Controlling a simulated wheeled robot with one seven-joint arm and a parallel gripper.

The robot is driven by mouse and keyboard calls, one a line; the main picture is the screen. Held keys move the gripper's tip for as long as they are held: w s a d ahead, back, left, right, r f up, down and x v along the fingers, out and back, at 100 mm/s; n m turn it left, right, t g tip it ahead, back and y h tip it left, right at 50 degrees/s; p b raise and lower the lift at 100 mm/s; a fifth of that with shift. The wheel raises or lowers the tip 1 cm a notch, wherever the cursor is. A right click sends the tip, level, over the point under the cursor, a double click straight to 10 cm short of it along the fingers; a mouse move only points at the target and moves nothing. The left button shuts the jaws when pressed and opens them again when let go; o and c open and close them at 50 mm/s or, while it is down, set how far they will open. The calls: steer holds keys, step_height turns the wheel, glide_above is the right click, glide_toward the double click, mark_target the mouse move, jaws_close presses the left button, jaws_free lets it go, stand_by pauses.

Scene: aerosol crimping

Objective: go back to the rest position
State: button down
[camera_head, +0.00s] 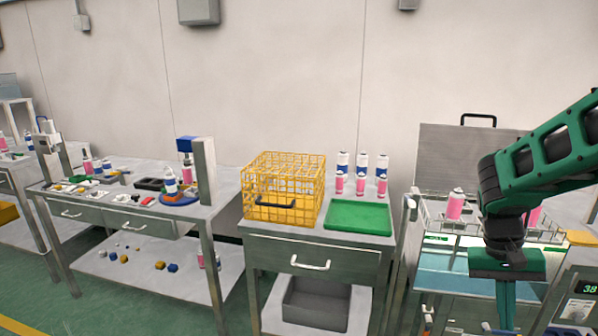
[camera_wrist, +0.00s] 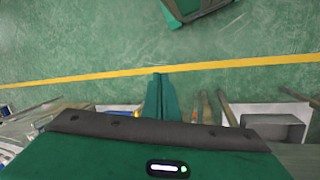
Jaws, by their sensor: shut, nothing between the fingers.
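My gripper (camera_head: 506,305) is at the right of the head view, on my green arm, pointing down in front of the water bath (camera_head: 450,262). Its fingers are together and hold nothing. In the wrist view the shut fingers (camera_wrist: 160,97) show against the green floor. Pink and white cans (camera_head: 455,205) stand in a wire rack at the bath, partly hidden by my arm.
A yellow wire basket (camera_head: 284,170), a green tray (camera_head: 358,218) and several cans (camera_head: 361,162) stand on the middle table. A longer bench (camera_head: 130,215) with small parts and a crimping stand is at left. Green floor with a yellow line (camera_wrist: 100,78) lies open in front.

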steer(key=s+a+r+t+y, duration=0.1)
steer(key=s+r, duration=0.1)
steer(key=s, duration=0.5)
steer(key=s+a+r+t+y, duration=0.1)
steer(key=s+r, duration=0.2)
steer(key=s, duration=0.4)
steer(key=shift+s+a+t+y, duration=0.3)
steer(key=shift+s+a+t, duration=0.05)
steer(key=shift+t, duration=0.05)
